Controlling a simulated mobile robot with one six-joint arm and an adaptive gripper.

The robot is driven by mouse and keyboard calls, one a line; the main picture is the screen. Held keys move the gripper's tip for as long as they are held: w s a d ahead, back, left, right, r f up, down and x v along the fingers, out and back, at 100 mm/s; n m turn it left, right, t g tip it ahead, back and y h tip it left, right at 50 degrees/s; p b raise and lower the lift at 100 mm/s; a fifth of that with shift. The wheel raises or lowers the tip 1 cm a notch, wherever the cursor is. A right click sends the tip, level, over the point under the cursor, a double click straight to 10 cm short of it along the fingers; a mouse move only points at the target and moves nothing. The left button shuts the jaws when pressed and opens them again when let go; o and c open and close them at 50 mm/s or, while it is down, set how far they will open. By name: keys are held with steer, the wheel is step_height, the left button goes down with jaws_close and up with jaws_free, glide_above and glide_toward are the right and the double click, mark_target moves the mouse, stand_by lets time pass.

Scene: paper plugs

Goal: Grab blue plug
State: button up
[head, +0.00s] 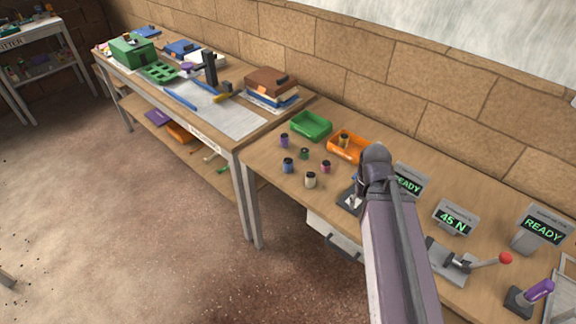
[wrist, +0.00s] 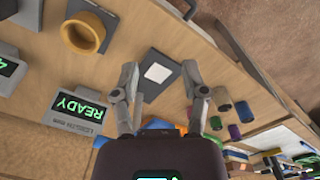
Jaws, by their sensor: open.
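The blue plug (head: 288,165) stands upright on the workbench in the head view, at the left of a small group of plugs. A small blue plug also shows in the wrist view (wrist: 215,123), to the right of and behind the right finger. My gripper (wrist: 160,74) is open and empty, with its fingers spread on either side of a dark plate with a white square (wrist: 157,73). The gripper is apart from the blue plug. In the head view my arm hides most of the gripper.
Near the blue plug stand a purple plug (head: 284,140), a green plug (head: 304,153), a pink-purple plug (head: 326,166) and a cream plug (head: 310,180). Behind them are a green tray (head: 311,126) and an orange tray (head: 347,147). Display stands (head: 454,217) are at the right.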

steer(key=o, duration=0.5)
steer(key=shift+w+a, duration=0.1)
steer(key=w+a+f+n+t+h+b, duration=0.1)
steer(key=w+a+f+n+h+b, duration=0.1)
steer(key=w+a+n+b, duration=0.1)
steer(key=w+a+f+n+t+h+b, duration=0.1)
steer(key=w+a+f+n+h+b, duration=0.1)
steer(key=n, duration=0.4)
steer(key=w+a+f+n+t+h+b, duration=0.1)
steer(key=w+a+f+n+h+b, duration=0.1)
steer(key=w+a+n+b, duration=0.2)
steer(key=shift+w+a+n+t, duration=0.4)
steer(key=shift+w+a+n, duration=0.2)
steer(key=shift+w+a, duration=0.4)
steer(key=w+a+n+t+b, duration=0.1)
steer(key=a+n+t+b, duration=0.1)
steer(key=a+n, duration=0.2)
steer(key=w+a+n+t+h+b, duration=0.1)
steer(key=w+a+n+t+b, duration=0.1)
steer(key=a+n, duration=0.3)
steer(key=w+a+r+n+t+h+b, duration=0.1)
steer(key=a+n, duration=0.4)
steer(key=a, duration=0.6)
steer(key=shift+w+t+b, duration=0.45)
steer(key=shift+t+b, duration=0.55)
steer(key=shift+b, duration=0.3)
steer(key=shift+d+f, duration=0.1)
